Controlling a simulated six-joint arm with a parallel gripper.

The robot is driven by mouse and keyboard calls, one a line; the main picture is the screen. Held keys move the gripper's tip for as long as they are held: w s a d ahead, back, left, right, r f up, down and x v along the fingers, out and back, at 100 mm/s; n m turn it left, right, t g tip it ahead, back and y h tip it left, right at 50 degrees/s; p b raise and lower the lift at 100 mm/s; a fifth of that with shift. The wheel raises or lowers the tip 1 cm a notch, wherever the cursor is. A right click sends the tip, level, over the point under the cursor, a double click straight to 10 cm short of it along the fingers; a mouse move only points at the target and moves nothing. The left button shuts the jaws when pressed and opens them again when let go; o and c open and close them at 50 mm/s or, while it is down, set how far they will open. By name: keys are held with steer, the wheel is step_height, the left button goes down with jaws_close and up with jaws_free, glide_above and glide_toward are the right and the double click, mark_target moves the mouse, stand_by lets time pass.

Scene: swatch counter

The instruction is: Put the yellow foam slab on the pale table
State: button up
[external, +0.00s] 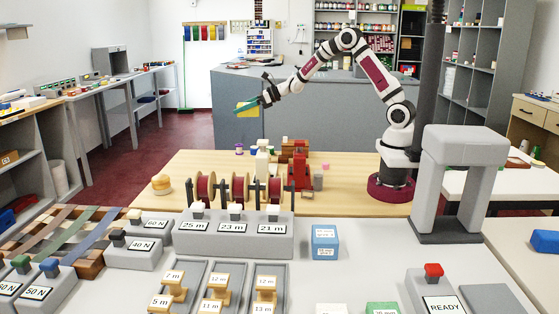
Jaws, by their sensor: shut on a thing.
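My gripper (262,101) is raised at the upper left of the arm's reach, well above the pale wooden table (345,192). The fingers hide part of the slab's upper edge. The slab is in the air, clear of the table and in front of a grey counter in the picture.
On the wooden table stand red spools (240,186) on a rack, a red device (299,165), a white one (263,160) and a round tan item (161,184). A grey arch (462,150) stands at right. Bare wood shows at the table's left back.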

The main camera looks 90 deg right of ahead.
steer(key=s+d+m+h, duration=0.1)
steer(key=d, duration=0.4)
glide_above(225, 171)
steer(key=f, duration=1.8)
steer(key=shift+d, duration=0.3)
step_height(225, 171, down, 4)
steer(key=shift+a+f, duration=0.1)
steer(key=o, duration=1.2)
steer(key=shift+c, duration=0.2)
steer(key=v, duration=1.2)
steer(key=shift+a, duration=0.1)
